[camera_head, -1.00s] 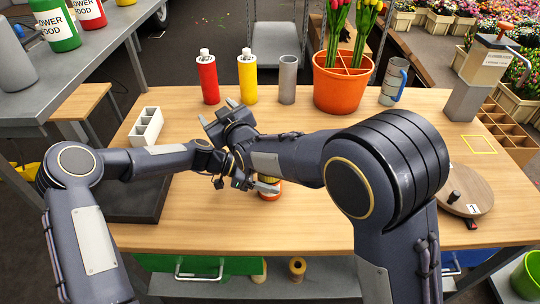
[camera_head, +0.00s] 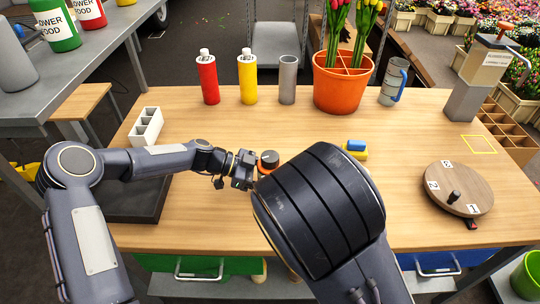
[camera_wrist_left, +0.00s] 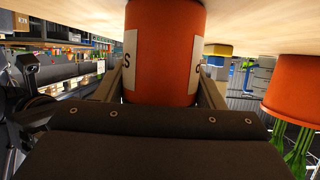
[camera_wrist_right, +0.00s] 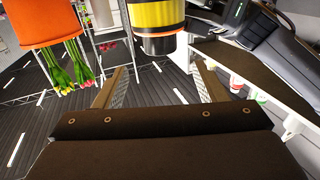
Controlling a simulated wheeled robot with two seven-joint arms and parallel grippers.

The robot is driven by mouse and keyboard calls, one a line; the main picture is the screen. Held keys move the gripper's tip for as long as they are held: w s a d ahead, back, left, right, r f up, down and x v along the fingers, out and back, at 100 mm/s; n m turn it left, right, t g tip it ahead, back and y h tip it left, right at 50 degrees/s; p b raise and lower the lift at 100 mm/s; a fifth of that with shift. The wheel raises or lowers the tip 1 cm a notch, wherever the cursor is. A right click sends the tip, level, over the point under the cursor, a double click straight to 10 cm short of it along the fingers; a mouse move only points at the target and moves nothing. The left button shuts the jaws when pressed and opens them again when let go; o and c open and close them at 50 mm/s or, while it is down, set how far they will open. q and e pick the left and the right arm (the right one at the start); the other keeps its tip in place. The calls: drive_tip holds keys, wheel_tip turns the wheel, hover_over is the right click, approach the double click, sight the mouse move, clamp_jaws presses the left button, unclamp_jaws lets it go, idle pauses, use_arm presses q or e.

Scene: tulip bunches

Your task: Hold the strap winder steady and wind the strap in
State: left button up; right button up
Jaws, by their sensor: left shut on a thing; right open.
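The strap winder (camera_head: 269,158) stands upright on the wooden table; in the head view only its dark, orange-edged top shows, and my right arm hides the lower part. My left gripper (camera_head: 245,170) is shut on it. In the left wrist view the winder's orange body (camera_wrist_left: 165,45), with white labels, sits between the left fingers (camera_wrist_left: 163,78). My right gripper (camera_wrist_right: 158,75) is open and empty; my own arm hides it in the head view. In the right wrist view the winder's yellow, black-banded part (camera_wrist_right: 157,15) lies beyond the open fingers, not gripped. I cannot make out the strap.
A blue-and-yellow object (camera_head: 356,149) lies right of the winder. A round wooden disc with a knob (camera_head: 470,180) is farther right. Red (camera_head: 208,80) and yellow (camera_head: 247,80) bottles, a grey cylinder (camera_head: 288,80) and an orange tulip pot (camera_head: 340,90) line the back. A white tray (camera_head: 146,126) stands left.

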sight(269, 156)
drive_tip(key=x, duration=0.9)
drive_tip(key=shift+f, duration=0.1)
drive_tip(key=c, duration=1)
drive_tip(key=shift+a+m+t+h, duration=0.1)
drive_tip(key=shift+m+t+h, duration=0.2)
drive_tip(key=shift+m+h, duration=2.1)
drive_tip(key=shift+h, duration=1.3)
drive_tip(key=o, duration=1)
drive_tip(key=shift+s, duration=0.1)
drive_tip(key=s, duration=1.1)
drive_tip(key=shift+s+a, duration=0.3)
drive_tip(key=shift+s, duration=0.1)
